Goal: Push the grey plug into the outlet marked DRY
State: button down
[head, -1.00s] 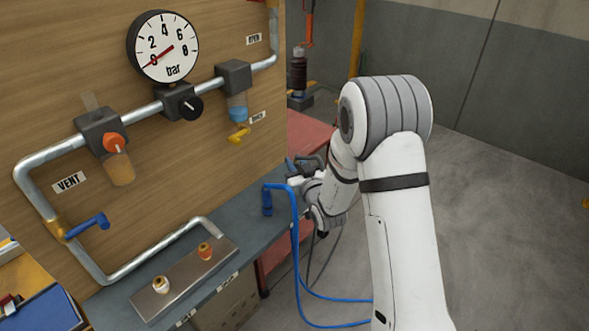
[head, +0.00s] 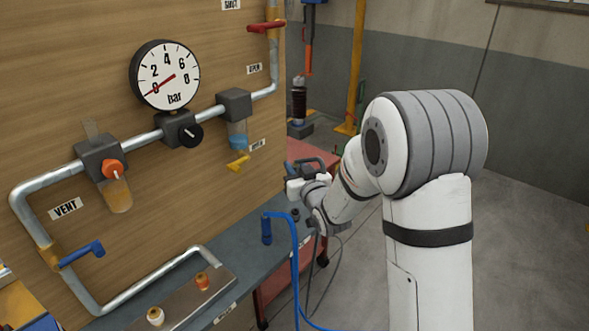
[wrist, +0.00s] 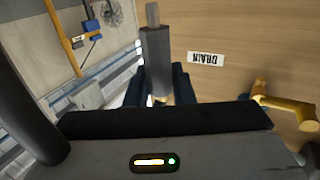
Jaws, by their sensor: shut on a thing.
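My gripper shows in the wrist view (wrist: 158,88), its dark blue fingers shut on the grey plug (wrist: 156,55). In the head view, my gripper (head: 296,183) is beside the right end of the board, above the bench; the plug cannot be made out there. I cannot read a DRY mark in either view.
A blue connector (head: 266,230) with a blue hose (head: 294,262) stands on the grey bench (head: 248,248), close to my gripper. The wooden board carries a gauge (head: 165,75), pipes and valves. A DRAIN label (wrist: 206,59) and yellow valve (wrist: 285,109) show in the wrist view.

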aim_at(296, 165)
jog(key=shift+r, duration=1.8)
jog(key=shift+f, duration=0.15)
